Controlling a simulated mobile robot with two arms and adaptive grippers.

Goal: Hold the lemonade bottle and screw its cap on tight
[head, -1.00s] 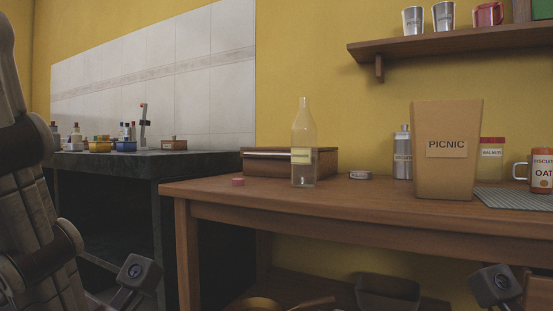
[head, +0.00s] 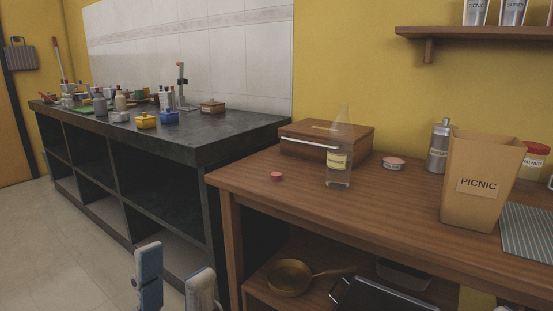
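The clear glass lemonade bottle (head: 338,162) stands upright on the wooden table, in front of a wooden box. It has a pale yellow label, and its narrow neck has no cap on it. A small red cap (head: 276,176) lies on the table to the left of the bottle, near the left end. My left gripper (head: 174,282) shows at the bottom edge, low and to the left of the table. Its two fingers stand apart with nothing seen between them. It is well away from the bottle and the cap. My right gripper is out of view.
The wooden box (head: 300,150) stands behind the bottle. A small round tin (head: 394,163), a steel flask (head: 438,148) and a PICNIC bag (head: 470,210) stand to the right. A pan (head: 289,276) sits on the lower shelf. The table front around the cap is clear.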

